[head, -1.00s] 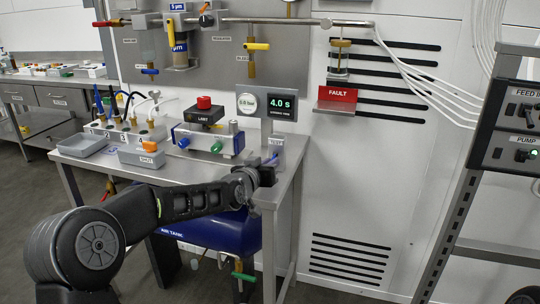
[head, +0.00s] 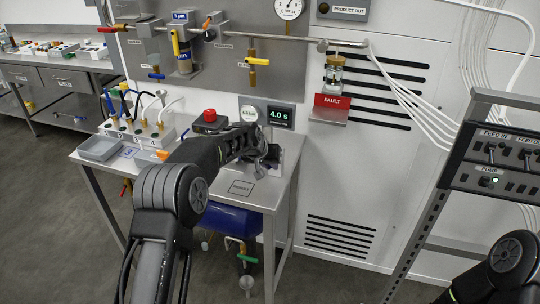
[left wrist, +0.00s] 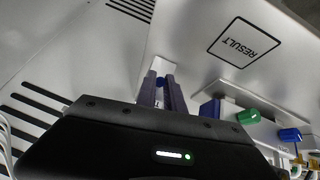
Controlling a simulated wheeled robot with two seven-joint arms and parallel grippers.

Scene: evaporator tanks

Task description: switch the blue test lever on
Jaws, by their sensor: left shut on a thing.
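My left gripper (head: 268,158) is at the right end of the metal bench, by the small test stand (head: 283,141). In the left wrist view its two dark fingers (left wrist: 163,95) are close together, with a small bit of blue between them. I take this to be the blue test lever (left wrist: 160,82), gripped by the fingers. In the head view my gripper and wrist hide the lever, so its on or off position cannot be told. My right gripper is out of view; only part of the right arm shows at lower right.
The bench has a bare spot marked RESULT (head: 241,188), also in the left wrist view (left wrist: 243,42). A display reading 4.0 s (head: 280,116) stands behind the gripper. A red button (head: 210,115) and a grey tray (head: 99,148) are to the left. A red FAULT sign (head: 331,107) hangs at right.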

